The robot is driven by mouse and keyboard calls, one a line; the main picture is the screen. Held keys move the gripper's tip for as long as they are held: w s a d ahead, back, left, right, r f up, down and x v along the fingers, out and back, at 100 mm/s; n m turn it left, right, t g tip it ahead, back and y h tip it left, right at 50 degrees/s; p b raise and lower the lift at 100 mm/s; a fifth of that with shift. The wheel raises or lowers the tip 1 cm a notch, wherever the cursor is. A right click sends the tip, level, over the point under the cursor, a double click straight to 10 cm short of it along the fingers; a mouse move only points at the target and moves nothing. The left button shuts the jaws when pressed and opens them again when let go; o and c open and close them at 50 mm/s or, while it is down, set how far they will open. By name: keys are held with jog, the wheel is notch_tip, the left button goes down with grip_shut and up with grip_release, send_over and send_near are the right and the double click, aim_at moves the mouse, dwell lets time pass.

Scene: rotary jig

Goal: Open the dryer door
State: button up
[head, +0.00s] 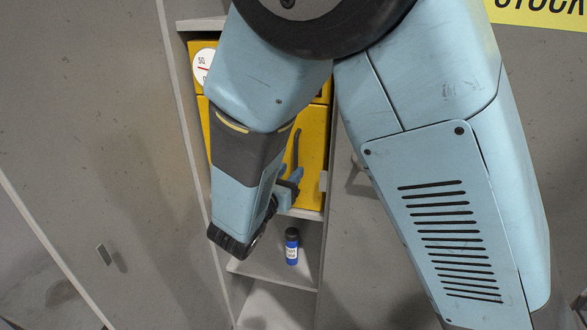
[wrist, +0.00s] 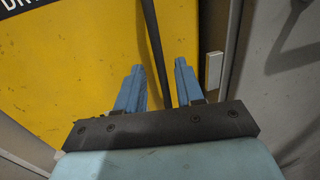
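The yellow dryer (head: 313,125) stands in a grey cabinet, partly hidden behind my arm in the head view. Its yellow door (wrist: 80,60) fills the left of the wrist view and looks shut. A dark bar handle (head: 297,150) runs roughly upright near the door's right side; it also shows in the wrist view (wrist: 152,35). My gripper (wrist: 159,66) is open, with one blue finger on each side of the bar and gaps visible on both sides. In the head view my gripper (head: 290,187) is at the handle's lower part. Contact with the bar cannot be seen.
A white dial (head: 203,66) is at the dryer's upper left. A small pale block (wrist: 214,70) sits right of the door edge. A blue bottle (head: 291,248) with a dark cap stands on the shelf below. Grey cabinet panels (head: 90,130) flank the dryer.

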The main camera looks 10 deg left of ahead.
aim_at(306, 145)
jog(key=shift+x, duration=1.4)
grip_shut()
